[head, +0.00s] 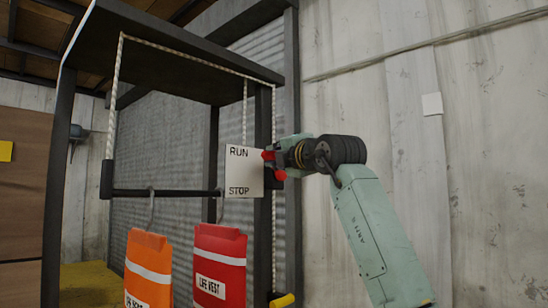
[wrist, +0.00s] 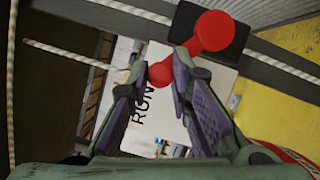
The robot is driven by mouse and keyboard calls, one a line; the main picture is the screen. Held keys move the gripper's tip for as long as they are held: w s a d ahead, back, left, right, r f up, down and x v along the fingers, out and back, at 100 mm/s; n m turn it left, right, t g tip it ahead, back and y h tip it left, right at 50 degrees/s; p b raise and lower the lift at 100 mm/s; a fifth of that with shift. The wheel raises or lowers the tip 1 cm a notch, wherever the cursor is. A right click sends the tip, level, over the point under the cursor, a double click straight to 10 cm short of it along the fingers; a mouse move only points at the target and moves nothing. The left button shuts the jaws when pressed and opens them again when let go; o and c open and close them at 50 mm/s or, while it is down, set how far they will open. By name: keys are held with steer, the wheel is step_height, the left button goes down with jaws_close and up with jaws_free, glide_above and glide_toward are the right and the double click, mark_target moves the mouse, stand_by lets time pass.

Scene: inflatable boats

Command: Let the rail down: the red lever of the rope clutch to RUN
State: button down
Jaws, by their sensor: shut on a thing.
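The red lever (wrist: 188,52) of the rope clutch runs from a round hub on a black block to a ball end. My gripper (wrist: 162,72) is shut on the ball end, with a purple-padded finger on each side. In the head view the lever (head: 268,155) sits at the right edge of the white RUN/STOP plate (head: 243,178), with its ball beside the word RUN. My gripper (head: 274,154) reaches it from the right and hides part of it. The dark rail (head: 165,193) hangs level on a white rope.
An orange vest (head: 148,270) and a red life vest (head: 219,265) hang from the rail on hooks. Dark frame posts (head: 290,150) stand close behind the plate. A white rope (head: 114,95) runs up over the frame.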

steer(key=shift+d+r+m, duration=0.1)
steer(key=shift+r+m, duration=0.15)
steer(key=shift+m, duration=0.05)
steer(key=c, duration=1.4)
jaws_free()
steer(key=shift+w+f, duration=0.1)
steer(key=shift+c, duration=0.2)
steer(key=v, duration=1.2)
